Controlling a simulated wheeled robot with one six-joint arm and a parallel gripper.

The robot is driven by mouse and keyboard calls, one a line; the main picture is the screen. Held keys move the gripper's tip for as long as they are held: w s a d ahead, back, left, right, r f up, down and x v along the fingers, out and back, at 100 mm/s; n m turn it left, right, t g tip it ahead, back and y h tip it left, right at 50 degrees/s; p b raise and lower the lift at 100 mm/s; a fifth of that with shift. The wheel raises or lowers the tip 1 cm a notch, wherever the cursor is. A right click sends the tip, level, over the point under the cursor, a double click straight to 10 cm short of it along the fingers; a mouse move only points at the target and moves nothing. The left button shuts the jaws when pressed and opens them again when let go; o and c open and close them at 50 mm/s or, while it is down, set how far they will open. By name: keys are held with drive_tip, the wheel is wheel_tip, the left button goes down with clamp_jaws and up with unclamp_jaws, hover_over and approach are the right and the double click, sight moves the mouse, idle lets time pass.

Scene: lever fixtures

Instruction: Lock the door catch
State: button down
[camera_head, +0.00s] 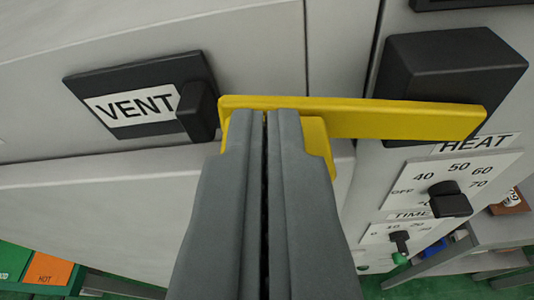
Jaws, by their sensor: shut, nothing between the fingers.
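The door catch is a yellow lever (400,118) on the grey machine front. It lies nearly level across the gap between the door and the right-hand panel. Its right end overlaps a black block (450,75) on that panel. My gripper (268,115) is shut and empty, its fingertips in front of the lever's left part, over a yellow hub. Whether the fingers touch the lever cannot be told. The fingers hide part of the hub.
A black VENT plate (135,100) with a small black knob is left of the lever. A HEAT dial (450,198) and a TIME dial (398,240) sit below right. Green and orange labels (48,270) show at lower left. A grey stand (480,250) is at lower right.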

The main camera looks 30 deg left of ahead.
wheel_tip(320, 180, down, 9)
drive_tip(key=n+t+h, duration=0.1)
drive_tip(key=n, duration=0.4)
drive_tip(key=shift+n+h, duration=0.3)
drive_tip(key=shift+h, duration=0.1)
idle(0.5)
